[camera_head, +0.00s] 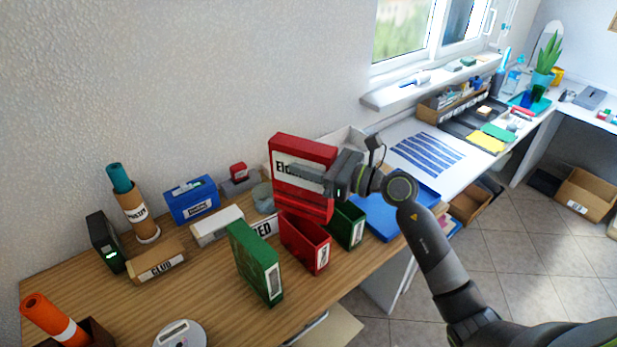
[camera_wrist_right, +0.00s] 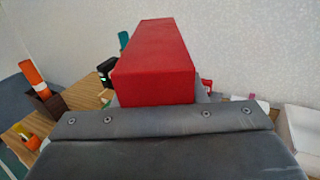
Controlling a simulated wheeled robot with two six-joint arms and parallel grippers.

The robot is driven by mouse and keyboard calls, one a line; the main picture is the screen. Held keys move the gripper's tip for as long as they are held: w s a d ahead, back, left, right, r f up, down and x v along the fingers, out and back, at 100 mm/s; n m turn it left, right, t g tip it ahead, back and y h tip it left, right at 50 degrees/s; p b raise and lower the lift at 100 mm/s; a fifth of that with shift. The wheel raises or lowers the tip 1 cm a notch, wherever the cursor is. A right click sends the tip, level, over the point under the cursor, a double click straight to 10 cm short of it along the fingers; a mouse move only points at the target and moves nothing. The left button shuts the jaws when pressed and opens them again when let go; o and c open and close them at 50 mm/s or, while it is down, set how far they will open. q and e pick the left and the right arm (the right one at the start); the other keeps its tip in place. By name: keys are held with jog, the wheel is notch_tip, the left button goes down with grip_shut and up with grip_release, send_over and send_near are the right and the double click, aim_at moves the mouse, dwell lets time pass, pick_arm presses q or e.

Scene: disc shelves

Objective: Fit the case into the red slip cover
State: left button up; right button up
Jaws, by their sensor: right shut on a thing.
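A red case (camera_head: 313,151) with a white label is held upright in my right gripper (camera_head: 328,178). The gripper is shut on it from the right side. In the right wrist view the red case (camera_wrist_right: 155,62) stands out beyond the gripper's grey body. The red slip cover (camera_head: 304,243) stands on the wooden table just below the case, its open side up. The case's lower end is right above or at the cover's opening; I cannot tell whether it is inside. My left gripper is not in view.
A green slip cover (camera_head: 347,226) stands right of the red cover, and a green case (camera_head: 255,262) stands to its left. A blue box (camera_head: 192,200) and a white box (camera_head: 217,226) are behind. A blue tray (camera_head: 382,222) lies right.

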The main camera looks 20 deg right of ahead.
notch_tip(320, 180, down, 3)
dwell(0.3)
jog(key=shift+f+b, duration=0.6)
jog(key=shift+f, duration=0.05)
jog(key=o, duration=1.2)
jog(key=shift+r, duration=0.1)
